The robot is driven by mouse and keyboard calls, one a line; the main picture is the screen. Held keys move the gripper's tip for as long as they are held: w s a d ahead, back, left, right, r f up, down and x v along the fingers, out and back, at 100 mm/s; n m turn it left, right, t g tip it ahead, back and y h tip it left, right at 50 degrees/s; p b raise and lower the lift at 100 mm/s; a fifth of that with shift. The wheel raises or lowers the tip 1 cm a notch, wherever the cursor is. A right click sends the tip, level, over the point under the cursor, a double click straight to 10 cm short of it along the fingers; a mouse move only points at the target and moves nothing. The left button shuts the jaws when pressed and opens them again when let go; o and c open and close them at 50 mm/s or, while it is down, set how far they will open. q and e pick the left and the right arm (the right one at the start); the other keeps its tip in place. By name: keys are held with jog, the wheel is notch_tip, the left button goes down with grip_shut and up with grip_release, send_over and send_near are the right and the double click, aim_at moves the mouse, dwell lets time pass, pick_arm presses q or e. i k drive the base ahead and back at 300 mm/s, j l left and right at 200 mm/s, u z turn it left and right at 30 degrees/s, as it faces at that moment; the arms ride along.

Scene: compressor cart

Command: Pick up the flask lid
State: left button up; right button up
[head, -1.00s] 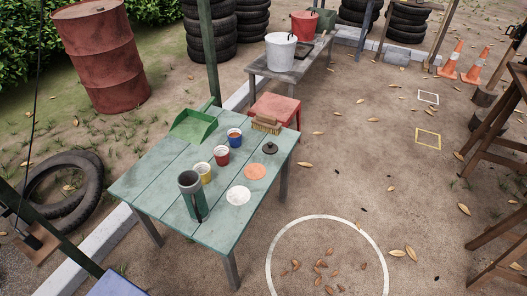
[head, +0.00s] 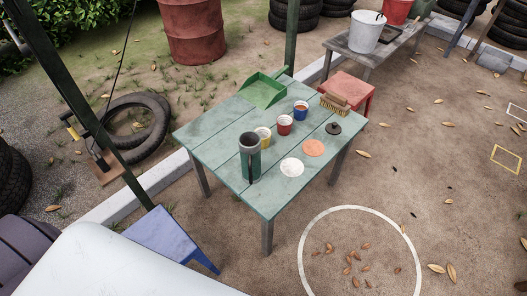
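A small dark round lid with a knob (head: 333,128), which looks like the flask lid, lies flat near the right edge of the green plank table (head: 215,140). It sits beside an orange disc (head: 313,148). A tall grey-green flask (head: 249,162) with a dark handle or strap stands upright near the table's front left; its top looks dark and open. Neither of my grippers is in view, and nothing touches the lid.
Yellow (head: 263,138), red (head: 285,126) and blue (head: 300,111) cups, a white disc (head: 292,168), a brush (head: 336,103) and a green dustpan (head: 263,90) share the table. A red stool (head: 347,92) stands behind, a blue stool (head: 168,238) front left.

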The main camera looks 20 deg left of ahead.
aim_at(334, 130)
jog(key=i+l+u, duration=0.35)
jog(key=i+l, duration=0.25)
jog(key=i+l+u, duration=0.2)
jog(key=l, duration=0.3)
jog(key=i+l+u, duration=0.15)
jog(key=l, duration=0.3)
jog(key=i, duration=0.1)
